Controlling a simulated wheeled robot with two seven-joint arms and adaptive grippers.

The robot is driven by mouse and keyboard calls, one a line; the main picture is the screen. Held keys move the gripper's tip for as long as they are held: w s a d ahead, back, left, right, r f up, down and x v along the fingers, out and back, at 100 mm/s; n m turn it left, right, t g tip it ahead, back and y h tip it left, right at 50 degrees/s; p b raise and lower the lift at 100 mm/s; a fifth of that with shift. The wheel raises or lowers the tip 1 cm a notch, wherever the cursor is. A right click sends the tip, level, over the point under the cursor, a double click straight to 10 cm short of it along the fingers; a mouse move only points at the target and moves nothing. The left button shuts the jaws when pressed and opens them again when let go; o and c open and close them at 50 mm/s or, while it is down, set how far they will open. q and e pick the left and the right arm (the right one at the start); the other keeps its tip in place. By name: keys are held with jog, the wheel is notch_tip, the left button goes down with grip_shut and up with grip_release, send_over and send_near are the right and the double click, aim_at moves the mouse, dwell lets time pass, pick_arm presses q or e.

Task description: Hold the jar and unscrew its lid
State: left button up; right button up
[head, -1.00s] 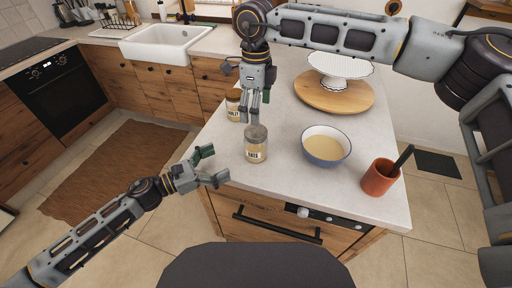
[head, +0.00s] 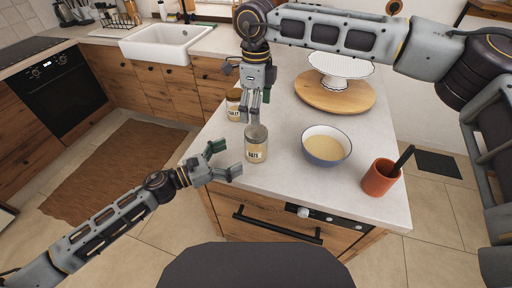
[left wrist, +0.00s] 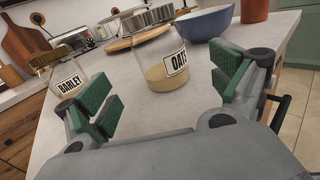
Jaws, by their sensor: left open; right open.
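The jar labelled OATS (head: 256,152) stands upright near the left edge of the counter, with pale contents low inside. Its greyish round top (head: 256,131) faces up. In the left wrist view the OATS jar (left wrist: 150,62) stands ahead between my spread fingers. My left gripper (head: 227,160) is open, just left of the jar and apart from it, its fingers pointing toward the jar. Its green pads show in the left wrist view (left wrist: 165,100). My right gripper (head: 250,116) is open and points down, just above and behind the jar's top, apparently not gripping it.
A jar labelled BARLEY (head: 233,112) with a brown lid stands behind the OATS jar. A blue bowl (head: 326,154) is to the right, then a terracotta cup (head: 379,180). A round wooden board (head: 310,97) carries a white stand (head: 341,72). The counter front is clear.

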aim_at(256, 145)
pick_arm(q)
jog(key=shift+x, duration=4.8)
jog(key=shift+c, duration=0.3)
